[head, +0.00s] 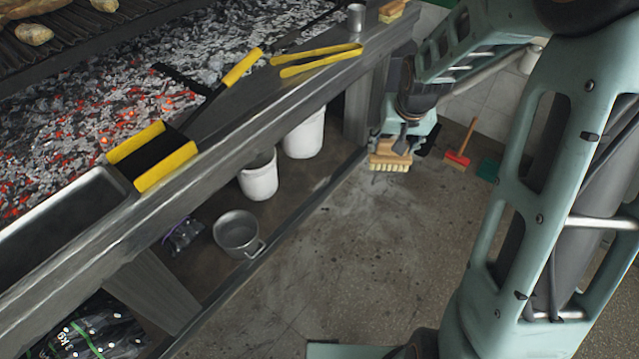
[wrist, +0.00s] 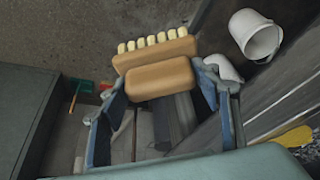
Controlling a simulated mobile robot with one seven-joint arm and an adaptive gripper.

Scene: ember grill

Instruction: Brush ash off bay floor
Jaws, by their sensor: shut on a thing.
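My gripper (head: 398,140) is shut on a wooden scrub brush (head: 390,156) with pale bristles. In the head view the brush is low beside the right end of the grill counter, bristles downward; I cannot tell whether they touch the floor. In the wrist view the brush (wrist: 158,78) sits between the fingers of my gripper (wrist: 165,90), its row of pale bristles at the far side. The bay floor (head: 330,240) is grey concrete with dark ash smudges and specks, densest near the counter's base.
Under the counter (head: 250,130) stand two white buckets (head: 259,178) and a metal pot (head: 238,233). A red brush with a wooden handle (head: 459,155) and a green dustpan (head: 489,168) are by the wall. Yellow tongs (head: 316,60) lie on the counter ledge. Open floor lies in front.

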